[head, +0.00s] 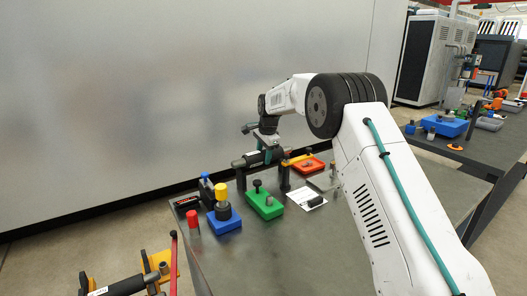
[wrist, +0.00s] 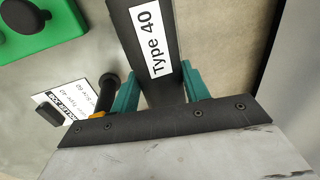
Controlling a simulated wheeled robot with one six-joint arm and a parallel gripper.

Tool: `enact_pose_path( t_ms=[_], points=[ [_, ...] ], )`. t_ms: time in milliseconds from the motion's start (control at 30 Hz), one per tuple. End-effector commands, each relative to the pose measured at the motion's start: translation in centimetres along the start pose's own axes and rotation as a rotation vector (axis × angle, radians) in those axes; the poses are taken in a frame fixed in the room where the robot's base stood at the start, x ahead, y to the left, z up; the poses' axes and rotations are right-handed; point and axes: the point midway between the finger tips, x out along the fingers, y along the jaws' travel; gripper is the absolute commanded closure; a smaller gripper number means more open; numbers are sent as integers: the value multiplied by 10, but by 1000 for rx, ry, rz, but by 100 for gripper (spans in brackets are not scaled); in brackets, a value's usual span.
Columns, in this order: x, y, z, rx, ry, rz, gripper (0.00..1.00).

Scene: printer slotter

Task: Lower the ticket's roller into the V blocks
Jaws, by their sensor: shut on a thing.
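My gripper (wrist: 165,88) is shut on a dark roller (wrist: 145,12) with a white "Type 40" label; its teal fingers sit either side of it. In the head view my gripper (head: 264,154) is above the far part of the bench, and the roller (head: 243,161) lies roughly level across it. Two dark uprights, apparently the V blocks (head: 284,179), stand under the roller's line. I cannot tell whether the roller touches them. The white job ticket (head: 305,197) lies on the bench and shows upside down in the wrist view (wrist: 50,100), its small print blurred.
A green block (head: 264,204), a blue block with a yellow knob (head: 225,221), a red-capped cylinder (head: 193,222) and an orange tray (head: 307,165) stand around the uprights. Another labelled roller (head: 123,286) rests in yellow brackets at front left. The bench's near surface (head: 265,260) is clear.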

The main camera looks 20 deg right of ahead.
Motion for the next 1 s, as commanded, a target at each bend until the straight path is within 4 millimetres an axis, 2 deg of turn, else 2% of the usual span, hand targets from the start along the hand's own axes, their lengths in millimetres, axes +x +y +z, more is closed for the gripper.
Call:
enact_pose_path(
  t_ms=[633, 1000],
  points=[
    [1, 0, 0, 0, 1, -3, 78],
    [10, 2, 0, 0, 1, -4, 78]
  ],
)
